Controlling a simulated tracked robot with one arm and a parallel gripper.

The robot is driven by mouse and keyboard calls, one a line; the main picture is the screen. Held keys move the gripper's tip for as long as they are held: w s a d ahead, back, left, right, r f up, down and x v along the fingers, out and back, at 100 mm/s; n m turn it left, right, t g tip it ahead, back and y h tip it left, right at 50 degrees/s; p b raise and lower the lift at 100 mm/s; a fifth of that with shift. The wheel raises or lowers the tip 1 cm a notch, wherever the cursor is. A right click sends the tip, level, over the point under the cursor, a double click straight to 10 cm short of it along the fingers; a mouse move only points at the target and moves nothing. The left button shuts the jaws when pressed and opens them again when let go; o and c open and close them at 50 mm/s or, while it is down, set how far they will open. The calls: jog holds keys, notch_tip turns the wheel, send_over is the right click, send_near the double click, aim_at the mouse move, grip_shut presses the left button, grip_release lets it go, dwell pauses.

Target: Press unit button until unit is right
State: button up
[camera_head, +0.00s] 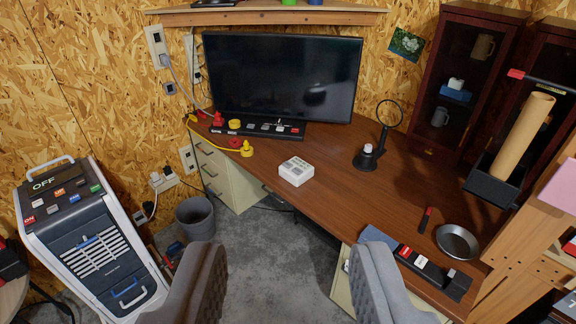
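A white and dark machine (95,240) stands on the floor at the left. Its sloped top has a dark display (45,183) reading "OFF" and several small coloured buttons (68,196), including red, orange, blue and green ones. The button labels are mostly too small to read, so I cannot tell which is the unit button. A small white device (296,171) lies on the desk; its face is too small to read. My gripper (288,255) is open and empty, its two grey fingers wide apart at the bottom of the view, to the right of the machine and touching nothing.
A brown desk (330,195) holds a black monitor (282,78), a power strip (258,128), a black stand (370,158) and a metal bowl (457,242). A grey bin (195,216) stands between machine and desk. Grey floor (265,260) is clear between my fingers.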

grip_shut()
dwell(1.8)
